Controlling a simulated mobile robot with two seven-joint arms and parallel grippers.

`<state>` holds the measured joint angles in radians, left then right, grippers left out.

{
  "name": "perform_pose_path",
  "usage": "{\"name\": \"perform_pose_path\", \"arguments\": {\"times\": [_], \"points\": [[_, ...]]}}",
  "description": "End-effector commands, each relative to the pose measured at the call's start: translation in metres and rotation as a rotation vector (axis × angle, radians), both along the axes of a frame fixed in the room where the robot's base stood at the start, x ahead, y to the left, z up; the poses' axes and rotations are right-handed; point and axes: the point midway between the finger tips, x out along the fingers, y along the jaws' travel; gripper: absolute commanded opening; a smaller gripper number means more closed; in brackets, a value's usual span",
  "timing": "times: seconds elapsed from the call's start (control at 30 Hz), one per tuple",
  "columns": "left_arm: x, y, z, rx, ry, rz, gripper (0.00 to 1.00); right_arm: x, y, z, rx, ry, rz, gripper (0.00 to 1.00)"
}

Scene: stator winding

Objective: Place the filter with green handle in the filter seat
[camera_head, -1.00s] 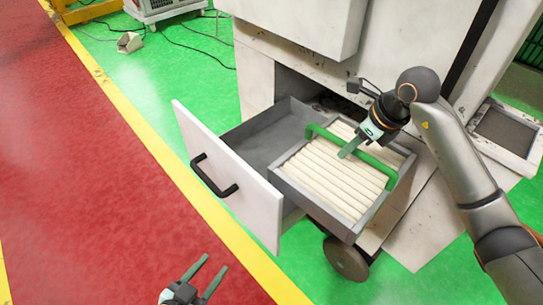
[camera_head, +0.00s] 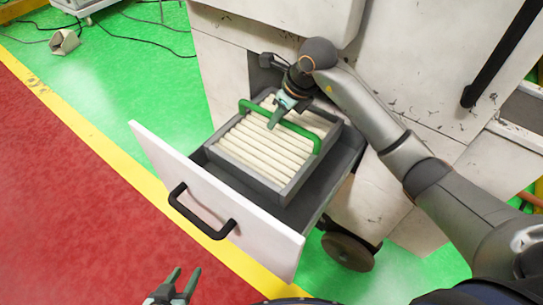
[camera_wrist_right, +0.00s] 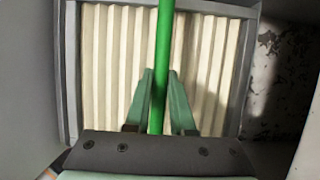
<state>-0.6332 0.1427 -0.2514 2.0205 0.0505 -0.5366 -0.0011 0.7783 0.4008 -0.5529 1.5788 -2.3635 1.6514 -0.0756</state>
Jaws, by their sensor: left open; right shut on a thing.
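The filter (camera_head: 262,152) is a grey-framed box with cream pleats and a green handle (camera_head: 300,133) across its top. My right gripper (camera_head: 276,117) is shut on the green handle; the right wrist view shows the handle (camera_wrist_right: 162,40) between its two fingers. The filter is at the open grey drawer (camera_head: 318,195), over or inside its left and back part. I cannot tell whether it rests on the drawer floor. No separate seat can be made out under the filter. My left gripper (camera_head: 183,277) is open and empty at the bottom edge, away from the drawer.
The drawer has a white front panel (camera_head: 205,190) with a black handle (camera_head: 200,212). Bare drawer floor shows to the right of the filter. The white machine body (camera_head: 225,60) rises behind. A dark wheel (camera_head: 348,250) stands below.

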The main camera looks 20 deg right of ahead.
Motion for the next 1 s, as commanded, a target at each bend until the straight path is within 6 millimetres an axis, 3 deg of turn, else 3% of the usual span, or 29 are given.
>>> {"name": "perform_pose_path", "arguments": {"times": [0.3, 0.53, 0.7, 1.0], "points": [[-0.001, 0.001, -0.006, -0.001, 0.004, 0.003, 0.50, -0.001, 0.002, -0.052, 0.003, 0.000, 0.001, 0.00], [-0.001, 0.001, -0.007, -0.001, 0.003, 0.003, 0.50, 0.000, 0.001, -0.067, 0.003, -0.002, 0.000, 0.00], [-0.001, 0.001, -0.009, 0.000, 0.001, 0.003, 0.50, -0.001, 0.002, -0.091, 0.004, 0.000, 0.000, 0.00], [-0.001, 0.001, -0.009, 0.000, 0.001, 0.003, 0.50, 0.000, 0.001, -0.096, 0.001, -0.004, 0.001, 0.00]]}}
